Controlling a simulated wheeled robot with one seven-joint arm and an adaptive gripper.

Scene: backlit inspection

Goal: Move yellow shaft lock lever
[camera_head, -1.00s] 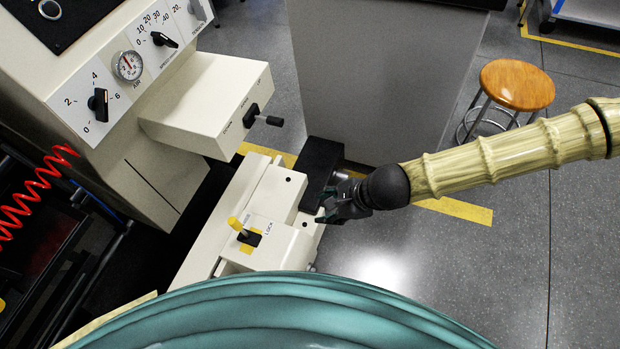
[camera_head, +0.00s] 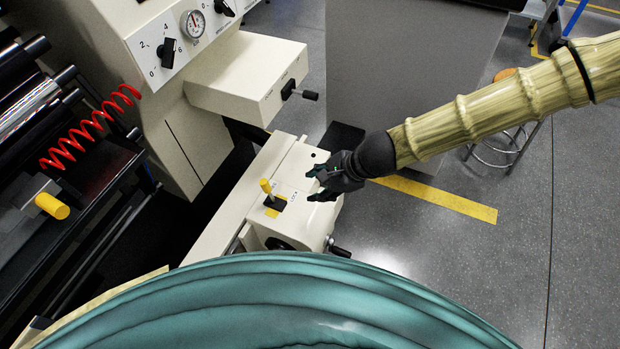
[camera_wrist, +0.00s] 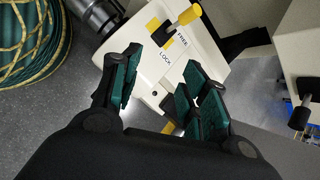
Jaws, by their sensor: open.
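The yellow shaft lock lever (camera_head: 267,188) stands up from a black slot with yellow marking on a cream machine block (camera_head: 232,205). In the wrist view the lever (camera_wrist: 188,15) is at the top, leaning toward the upper right, with FREE and LOCK labels beside its slot. My gripper (camera_head: 314,184) is to the right of the lever, apart from it. In the wrist view my gripper (camera_wrist: 160,62) has its fingers spread, with the LOCK label beyond the gap and nothing held.
A cream control box (camera_head: 250,75) with a black handle (camera_head: 300,92) juts out behind the block. Another yellow knob (camera_head: 52,205) sits on the machine at left, near a red coiled hose (camera_head: 85,132). A stool (camera_head: 500,140) stands behind my arm. Floor at right is open.

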